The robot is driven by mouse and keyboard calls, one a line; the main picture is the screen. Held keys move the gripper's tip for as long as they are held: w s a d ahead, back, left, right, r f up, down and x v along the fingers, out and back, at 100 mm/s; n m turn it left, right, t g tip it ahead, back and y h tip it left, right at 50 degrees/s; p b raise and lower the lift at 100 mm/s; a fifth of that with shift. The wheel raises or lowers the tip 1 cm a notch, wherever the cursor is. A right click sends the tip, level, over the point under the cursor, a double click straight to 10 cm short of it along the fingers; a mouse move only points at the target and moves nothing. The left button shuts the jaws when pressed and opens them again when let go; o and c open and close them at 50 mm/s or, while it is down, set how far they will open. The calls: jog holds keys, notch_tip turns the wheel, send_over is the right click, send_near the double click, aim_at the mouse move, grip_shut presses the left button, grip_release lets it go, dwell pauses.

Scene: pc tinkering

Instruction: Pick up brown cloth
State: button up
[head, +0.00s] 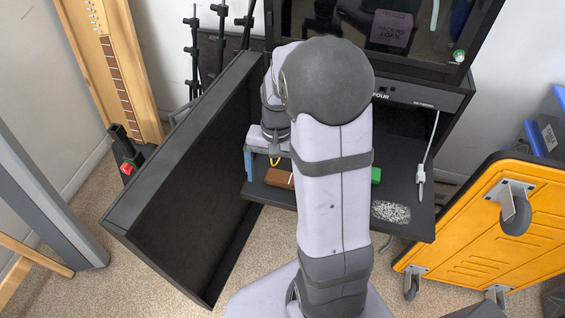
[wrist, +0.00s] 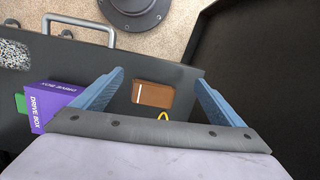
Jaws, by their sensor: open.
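The brown cloth (head: 279,178) looks like a flat brown block with a white stripe. It lies on a dark pull-out shelf (head: 270,195), left of my arm in the head view. In the wrist view the brown cloth (wrist: 153,94) shows between the two blue fingers of my gripper (wrist: 158,75). The fingers are apart with nothing held. In the head view my gripper (head: 262,162) is over the shelf near the cloth, partly hidden by my arm. I cannot tell the exact height gap.
A purple drive box (wrist: 62,105) lies left of the fingers in the wrist view. A small yellow loop (wrist: 163,116) is close to the cloth. A green item (head: 376,175) and a speckled grey patch (head: 390,212) are on the shelf's right. A black cabinet panel (head: 185,180) stands at left.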

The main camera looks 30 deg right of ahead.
aim_at(282, 176)
jog(key=shift+m+t+h, duration=0.4)
jog(key=w+d+r+p, duration=0.2)
jog(key=d, duration=0.1)
jog(key=shift+w+d+r+p, duration=0.2)
jog(key=shift+w+p, duration=0.05)
jog(key=shift+p, duration=0.05)
jog(key=shift+w+d, duration=0.2)
jog(key=shift+d, duration=0.05)
jog(key=shift+f+p, duration=0.35)
jog(key=shift+f, duration=3.35)
jog(key=c, duration=1.1)
